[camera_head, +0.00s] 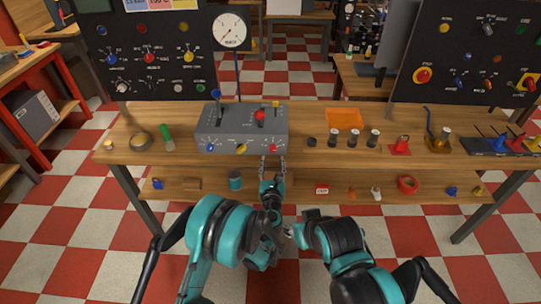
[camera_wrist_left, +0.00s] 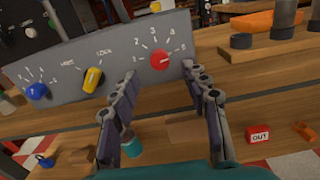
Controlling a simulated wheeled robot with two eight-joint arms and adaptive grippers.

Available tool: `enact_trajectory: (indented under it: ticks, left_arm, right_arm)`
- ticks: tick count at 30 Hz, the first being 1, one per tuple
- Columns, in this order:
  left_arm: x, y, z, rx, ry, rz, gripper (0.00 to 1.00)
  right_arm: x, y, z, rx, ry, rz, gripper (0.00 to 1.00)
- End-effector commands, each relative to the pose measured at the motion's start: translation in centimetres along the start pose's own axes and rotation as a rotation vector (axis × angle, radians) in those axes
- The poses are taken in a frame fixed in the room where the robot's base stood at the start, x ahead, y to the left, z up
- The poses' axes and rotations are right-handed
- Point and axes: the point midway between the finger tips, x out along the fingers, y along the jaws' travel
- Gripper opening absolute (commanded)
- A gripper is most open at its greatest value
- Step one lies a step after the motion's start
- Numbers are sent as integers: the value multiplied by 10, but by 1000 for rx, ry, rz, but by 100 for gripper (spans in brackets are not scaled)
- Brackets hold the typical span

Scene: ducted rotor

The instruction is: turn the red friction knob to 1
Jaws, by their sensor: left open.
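The red friction knob (camera_head: 272,148) is at the right end of the grey control box's (camera_head: 204,141) sloping front. In the left wrist view the red knob (camera_wrist_left: 160,61) has a numbered scale above it, and its pale pointer mark seems to point right, toward the high end. My left gripper (camera_head: 273,161) is open just in front of and below the knob. In the left wrist view its fingers (camera_wrist_left: 160,74) stand on either side of the knob, with nothing between them. My right gripper (camera_head: 293,231) is low near the left forearm, its fingers too small to read.
A yellow knob (camera_wrist_left: 93,79) and a blue knob (camera_wrist_left: 37,91) sit left on the same panel. Levers stand on the box top. Black cylinders (camera_head: 352,139) and an orange tray (camera_head: 343,118) are to its right. A lower shelf (camera_head: 334,188) holds small items.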

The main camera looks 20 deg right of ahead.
Motion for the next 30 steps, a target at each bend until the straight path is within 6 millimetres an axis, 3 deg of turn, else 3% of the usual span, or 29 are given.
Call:
enact_trajectory:
  ticks: [9,20,26,30]
  left_arm:
    - [48,1,-2,-3,1,2,46]
    - [56,1,0,-4,1,1,46]
    - [56,1,0,-4,1,1,0]
    - [56,1,0,-5,1,1,0]
  right_arm:
    - [12,0,9,0,0,0,40]
    - [13,0,9,0,0,0,40]
    - [13,0,9,0,0,0,40]
    - [13,0,9,0,0,0,40]
